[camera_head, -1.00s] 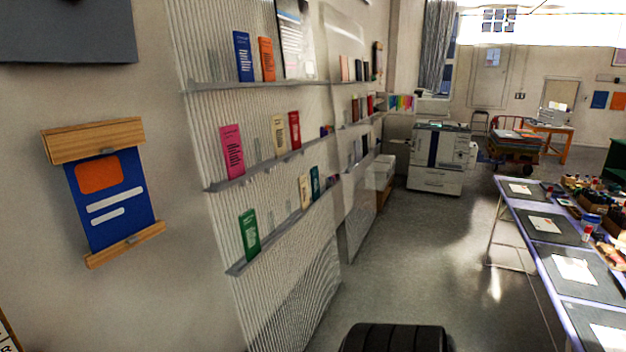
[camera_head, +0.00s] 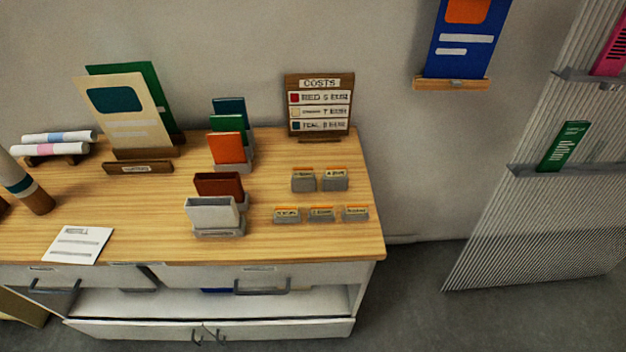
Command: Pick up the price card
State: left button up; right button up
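No gripper shows in the head view. Two are in a back row, a left one (camera_head: 303,180) and a right one (camera_head: 335,179). A front row has a left card (camera_head: 287,215), a middle card (camera_head: 321,214) and a right card (camera_head: 355,213). Their print is too small to read. Behind them stands a brown board headed COSTS (camera_head: 320,105) with red, cream and teal rows. I cannot tell which of these is the price card.
Holders with a white card (camera_head: 212,211), a dark red card (camera_head: 219,186) and an orange card (camera_head: 227,148) stand left of the small cards. A white sheet (camera_head: 78,245) lies at the front left. Ribbed shelving (camera_head: 560,215) stands right; grey floor lies between.

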aim_at(299, 173)
jog(key=k, duration=0.85)
jog(key=z, duration=1.45)
jog(key=i, duration=2.8)
jog(key=u, duration=2.85)
